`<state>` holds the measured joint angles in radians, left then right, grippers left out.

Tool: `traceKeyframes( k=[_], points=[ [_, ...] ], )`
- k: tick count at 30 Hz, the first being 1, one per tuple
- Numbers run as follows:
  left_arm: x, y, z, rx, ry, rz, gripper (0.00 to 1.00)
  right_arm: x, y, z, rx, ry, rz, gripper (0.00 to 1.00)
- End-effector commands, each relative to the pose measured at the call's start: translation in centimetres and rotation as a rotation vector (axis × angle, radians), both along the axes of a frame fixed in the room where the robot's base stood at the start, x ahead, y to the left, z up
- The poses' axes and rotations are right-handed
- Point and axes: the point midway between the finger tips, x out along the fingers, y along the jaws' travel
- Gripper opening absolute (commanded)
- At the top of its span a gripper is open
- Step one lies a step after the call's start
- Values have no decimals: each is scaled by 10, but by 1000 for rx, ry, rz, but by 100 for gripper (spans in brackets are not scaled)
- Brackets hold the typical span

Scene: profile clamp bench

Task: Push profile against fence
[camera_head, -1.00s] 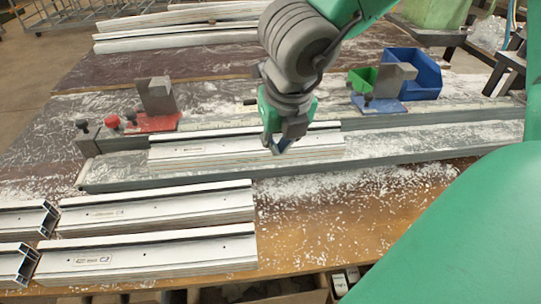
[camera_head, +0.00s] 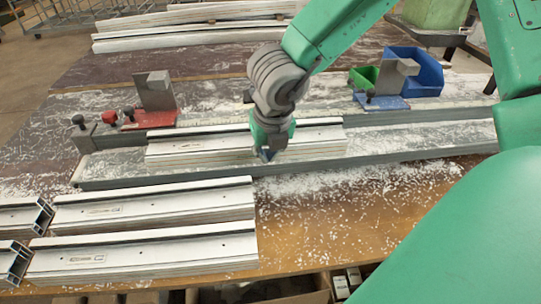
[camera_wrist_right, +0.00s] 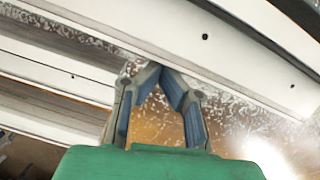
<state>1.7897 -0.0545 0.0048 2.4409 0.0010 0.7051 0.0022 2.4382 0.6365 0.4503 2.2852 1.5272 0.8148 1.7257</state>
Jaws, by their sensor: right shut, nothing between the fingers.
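The white profile (camera_head: 200,148) lies lengthwise on the grey clamp bench bed (camera_head: 120,178), in front of the raised back rail (camera_head: 225,120), which looks like the fence. My right gripper (camera_head: 266,154) is shut and empty, pointing down at the front side of the profile near its middle. In the right wrist view my shut fingers (camera_wrist_right: 157,72) meet at their tips close to a long white profile (camera_wrist_right: 190,50). Whether they touch it, I cannot tell. The gripper hides part of the profile and rail. My left gripper is not in view.
A red clamp stop (camera_head: 150,118) stands at the left of the bed and a blue one (camera_head: 381,101) at the right. A blue bin (camera_head: 416,75) and green bin (camera_head: 362,77) stand behind. More profiles (camera_head: 150,208) lie in front. The wooden table front right (camera_head: 340,220) holds only shavings.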

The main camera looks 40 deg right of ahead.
Motion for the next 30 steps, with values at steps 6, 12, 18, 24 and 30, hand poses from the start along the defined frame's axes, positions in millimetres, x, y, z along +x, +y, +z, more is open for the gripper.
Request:
traceKeyframes(
  k=[6, 12, 18, 24, 30],
  points=[
    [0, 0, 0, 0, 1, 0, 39, 0, -1, 0, 1, 0, 0, 0],
    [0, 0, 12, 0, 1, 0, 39, 14, -6, 3, 1, 1, -3, 0],
    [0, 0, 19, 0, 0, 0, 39, 28, -11, 1, 0, -5, -2, 0],
    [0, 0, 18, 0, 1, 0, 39, 30, -12, 1, -2, -9, -1, 0],
    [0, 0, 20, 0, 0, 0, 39, 31, -14, 2, -2, -9, 1, 0]
  ],
)
